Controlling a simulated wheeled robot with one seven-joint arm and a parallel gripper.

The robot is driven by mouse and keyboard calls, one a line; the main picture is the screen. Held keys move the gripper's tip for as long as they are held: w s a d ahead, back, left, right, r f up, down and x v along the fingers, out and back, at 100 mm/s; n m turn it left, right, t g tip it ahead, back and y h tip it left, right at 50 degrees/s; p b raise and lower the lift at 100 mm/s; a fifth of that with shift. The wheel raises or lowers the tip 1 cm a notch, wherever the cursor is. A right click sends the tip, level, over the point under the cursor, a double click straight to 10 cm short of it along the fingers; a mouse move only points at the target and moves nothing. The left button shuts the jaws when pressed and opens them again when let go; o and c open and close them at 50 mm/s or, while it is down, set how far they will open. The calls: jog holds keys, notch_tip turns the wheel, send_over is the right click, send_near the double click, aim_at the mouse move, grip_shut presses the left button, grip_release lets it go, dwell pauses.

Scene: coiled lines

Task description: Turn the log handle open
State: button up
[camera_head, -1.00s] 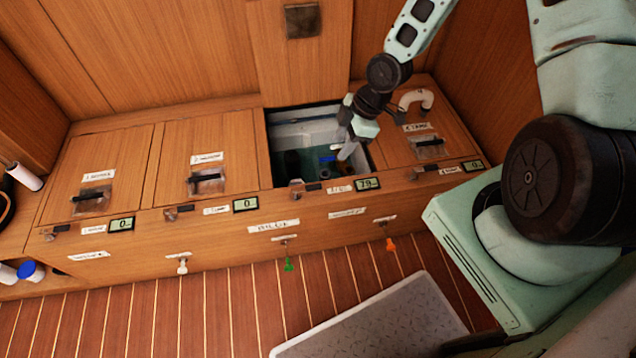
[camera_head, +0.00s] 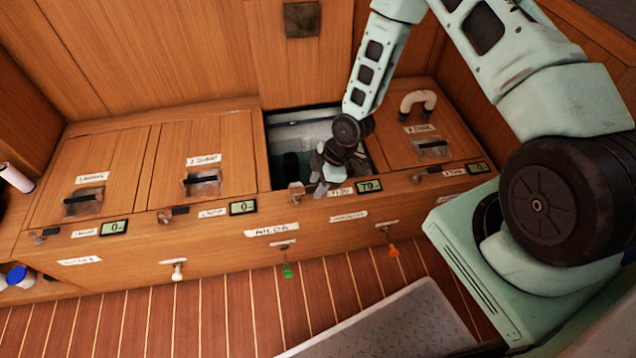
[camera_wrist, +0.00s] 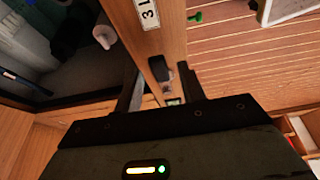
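The third compartment (camera_head: 284,165) is uncovered, with a label reading "3 L…" (camera_head: 340,192) on its front edge. That label also shows cut off at the top of the wrist view (camera_wrist: 147,13). A small dark handle (camera_wrist: 160,68) with a grey metal part sits on this edge, just below the label in the wrist view. My gripper (camera_head: 320,190) is over the front edge beside the label and largely hides the handle there. In the wrist view my gripper (camera_wrist: 161,92) is open, its fingers apart on either side of the handle line. Contact cannot be told.
A small display (camera_head: 369,186) reading about 79 is right of the label. Closed lids with clear-backed latches lie left (camera_head: 203,182) and right (camera_head: 432,148). The open compartment has dark items inside.

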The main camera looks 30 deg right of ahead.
grip_shut()
